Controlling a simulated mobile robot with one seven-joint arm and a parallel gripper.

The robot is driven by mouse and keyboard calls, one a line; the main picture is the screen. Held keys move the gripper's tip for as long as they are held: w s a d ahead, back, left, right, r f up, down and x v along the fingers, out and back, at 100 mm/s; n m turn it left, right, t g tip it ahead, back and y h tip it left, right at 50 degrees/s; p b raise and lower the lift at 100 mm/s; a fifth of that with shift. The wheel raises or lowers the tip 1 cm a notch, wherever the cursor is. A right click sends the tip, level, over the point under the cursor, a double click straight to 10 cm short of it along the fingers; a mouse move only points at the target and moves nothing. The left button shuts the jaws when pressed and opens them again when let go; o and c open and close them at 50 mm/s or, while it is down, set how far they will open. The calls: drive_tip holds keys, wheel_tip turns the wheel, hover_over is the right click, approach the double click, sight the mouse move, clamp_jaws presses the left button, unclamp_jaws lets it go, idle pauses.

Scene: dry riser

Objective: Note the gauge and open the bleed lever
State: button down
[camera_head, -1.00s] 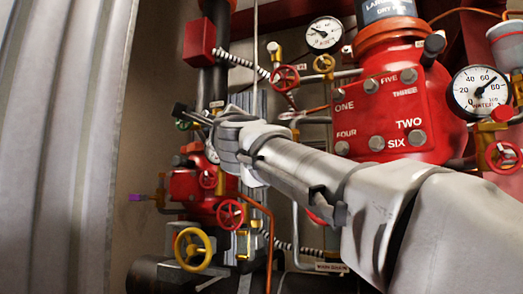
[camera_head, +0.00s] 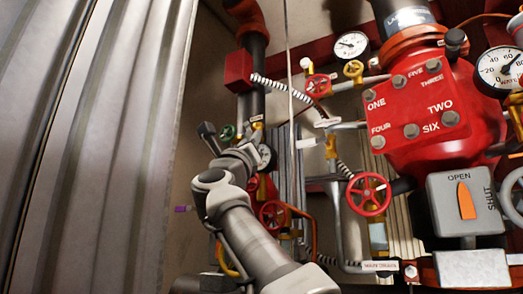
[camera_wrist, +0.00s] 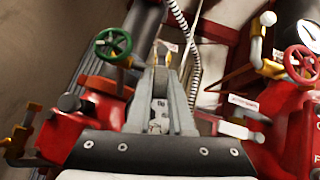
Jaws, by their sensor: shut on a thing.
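My gripper shows in the wrist view (camera_wrist: 161,75), its fingers close together around a small brass-coloured lever piece (camera_wrist: 163,47). Its tip is largely hidden by the fingers, so I cannot tell how far it is turned. In the head view my gripper (camera_head: 225,148) is in front of the pipework at left centre. A round white gauge (camera_head: 351,45) is at the top; its fine reading is too small to tell. A larger gauge marked WATER (camera_head: 501,70) is cut by the right edge.
A green handwheel (camera_wrist: 112,45) is close left of my fingers. Red handwheels (camera_head: 369,193) and a red numbered vessel (camera_head: 413,106) stand to the right. A grey OPEN/SHUT plate (camera_head: 465,201) has an orange pointer upright towards OPEN. A corrugated wall (camera_head: 90,140) bounds the left.

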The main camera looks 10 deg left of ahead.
drive_tip(key=shift+w+a+m+g+h+p, duration=0.15)
drive_tip(key=shift+m+h+p, duration=0.1)
drive_tip(key=shift+m+h, duration=0.65)
drive_tip(key=shift+s+a+m+g+h+p, duration=0.1)
drive_tip(key=shift+a+m+h+p, duration=0.1)
drive_tip(key=shift+m+h, duration=0.65)
drive_tip(key=shift+w+a+m+g+h+p, duration=0.1)
drive_tip(key=shift+m+h+p, duration=0.15)
drive_tip(key=shift+m+h, duration=1.2)
drive_tip(key=shift+m, duration=0.4)
drive_tip(key=c, duration=0.8)
unclamp_jaws()
drive_tip(key=shift+n, duration=0.4)
